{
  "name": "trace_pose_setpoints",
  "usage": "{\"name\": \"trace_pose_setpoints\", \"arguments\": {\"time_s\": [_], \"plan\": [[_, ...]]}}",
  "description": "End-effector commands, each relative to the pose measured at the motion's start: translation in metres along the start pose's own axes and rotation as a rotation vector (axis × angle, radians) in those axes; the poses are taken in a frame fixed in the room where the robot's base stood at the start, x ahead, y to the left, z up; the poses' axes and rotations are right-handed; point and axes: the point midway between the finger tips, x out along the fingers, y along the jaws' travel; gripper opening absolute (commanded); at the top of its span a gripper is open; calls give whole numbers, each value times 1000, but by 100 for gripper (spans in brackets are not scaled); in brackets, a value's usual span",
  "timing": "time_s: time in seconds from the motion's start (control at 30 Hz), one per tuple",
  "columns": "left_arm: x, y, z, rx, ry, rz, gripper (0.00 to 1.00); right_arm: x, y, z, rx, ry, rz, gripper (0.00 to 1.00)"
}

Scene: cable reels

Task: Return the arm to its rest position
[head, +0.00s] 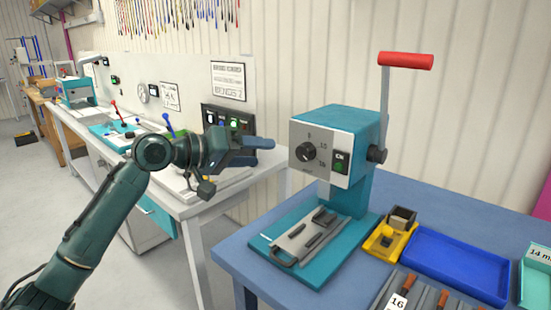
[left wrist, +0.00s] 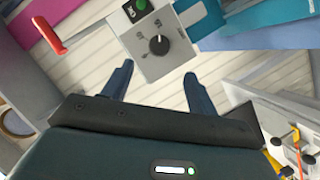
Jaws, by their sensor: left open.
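My left arm reaches in from the left in the head view. Its gripper (head: 262,143) points right, raised above the gap between the white bench and the blue table, left of the teal press machine (head: 340,150). In the left wrist view the two blue fingers of the gripper (left wrist: 122,88) are spread apart with nothing between them. The machine's grey front panel with a knob and green switch (left wrist: 158,45) lies beyond the fingers, apart from them. My right gripper is not in view.
The machine has a lever with a red handle (head: 405,60). On the blue table (head: 235,250) are a yellow holder (head: 390,240), a blue tray (head: 455,262) and orange-handled tools (head: 410,285). A white bench (head: 190,205) stands behind my arm. Open floor lies at left.

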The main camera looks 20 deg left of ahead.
Motion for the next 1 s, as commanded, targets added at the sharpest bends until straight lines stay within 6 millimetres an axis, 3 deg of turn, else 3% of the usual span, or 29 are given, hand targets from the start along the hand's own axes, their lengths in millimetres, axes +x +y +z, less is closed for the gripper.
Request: {"name": "trace_pose_setpoints", "arguments": {"time_s": [0.2, 0.77, 0.87, 0.97, 1.0], "plan": [[-19, 0, 0, 0, 0, -1, 59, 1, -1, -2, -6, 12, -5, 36], [-19, -2, 3, 1, -5, -4, 59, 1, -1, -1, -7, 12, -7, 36], [-10, -13, 24, 23, -36, -33, 59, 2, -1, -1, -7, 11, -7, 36], [4, -37, 72, 73, -102, -99, 59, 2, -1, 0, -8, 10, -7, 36], [8, -49, 97, 102, -137, -134, 59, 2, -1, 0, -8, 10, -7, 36]]}}
